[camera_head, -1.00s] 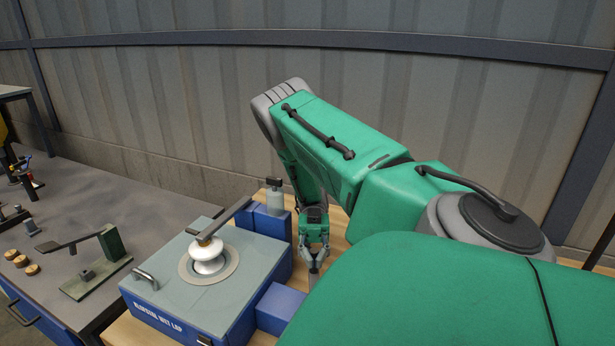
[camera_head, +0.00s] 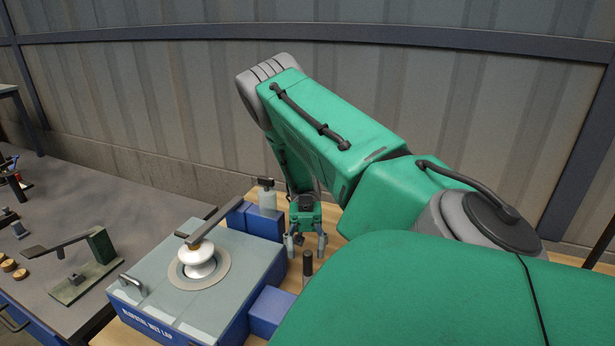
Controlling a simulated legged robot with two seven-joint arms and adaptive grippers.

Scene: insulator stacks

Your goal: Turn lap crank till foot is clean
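The blue lap machine (camera_head: 225,325) with a grey-green top stands on the wooden bench, marked "WET LAP" on its front. A white insulator (camera_head: 198,268) sits on its round grey plate (camera_head: 218,278), beneath a flat metal arm (camera_head: 215,222). Its foot's underside is hidden. The dark upright crank handle (camera_head: 307,265) stands right of the machine, beside its blue side block (camera_head: 271,310). My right gripper (camera_head: 306,248) points down with its fingers spread, just above or behind the handle's top. I cannot tell whether it touches. My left gripper is out of view.
A bottle (camera_head: 267,197) stands behind the machine near a blue block (camera_head: 262,222). The grey table (camera_head: 60,215) at left holds a green lever stand (camera_head: 85,275) and small brown discs (camera_head: 14,270). My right arm covers the right side.

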